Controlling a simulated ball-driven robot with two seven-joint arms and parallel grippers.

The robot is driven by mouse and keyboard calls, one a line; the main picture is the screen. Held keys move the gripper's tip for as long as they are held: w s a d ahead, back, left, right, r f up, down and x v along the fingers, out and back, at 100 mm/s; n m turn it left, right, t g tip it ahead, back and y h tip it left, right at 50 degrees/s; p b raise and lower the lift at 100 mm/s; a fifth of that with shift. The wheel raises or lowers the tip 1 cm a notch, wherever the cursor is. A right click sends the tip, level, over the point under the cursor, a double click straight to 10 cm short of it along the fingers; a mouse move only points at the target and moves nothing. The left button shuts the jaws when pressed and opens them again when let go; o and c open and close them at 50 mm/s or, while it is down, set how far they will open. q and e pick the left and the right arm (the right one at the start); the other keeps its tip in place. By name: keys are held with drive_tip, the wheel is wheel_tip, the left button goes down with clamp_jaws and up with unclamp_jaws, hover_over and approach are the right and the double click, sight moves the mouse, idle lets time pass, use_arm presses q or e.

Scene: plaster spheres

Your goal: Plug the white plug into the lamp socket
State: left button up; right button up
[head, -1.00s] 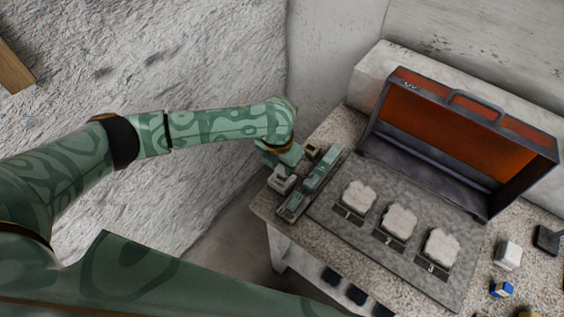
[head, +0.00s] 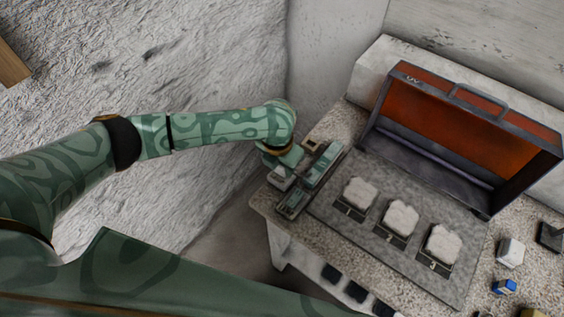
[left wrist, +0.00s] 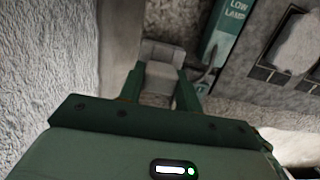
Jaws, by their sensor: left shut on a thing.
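My left gripper (head: 287,166) is over the table's left corner, with its fingers pointing down at a pale block. In the left wrist view its fingers (left wrist: 160,84) close on the pale, narrow part of what looks like the white plug (left wrist: 159,74). A wider grey-white block (left wrist: 163,51) lies just beyond; I cannot tell whether it is the socket or part of the plug. In the head view the pale block (head: 280,181) is partly hidden by the gripper. Beside it lies the green lamp strip (head: 323,166), labelled LOW LAMP in the left wrist view (left wrist: 226,32). My right gripper is out of view.
A dark cable (left wrist: 207,78) bends beside the right finger. A small tan box (head: 312,146) stands behind. An open orange-lined case (head: 455,125) and a grey mat (head: 420,268) with three white lumps (head: 400,217) are to the right. The left wall is rough plaster.

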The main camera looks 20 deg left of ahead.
use_arm(q)
drive_tip(key=shift+f, duration=0.25)
drive_tip(key=o, duration=1.1)
drive_tip(key=shift+c, duration=0.2)
drive_tip(key=shift+r, duration=0.15)
wheel_tip(320, 180, up, 4)
drive_tip(key=p, duration=0.4)
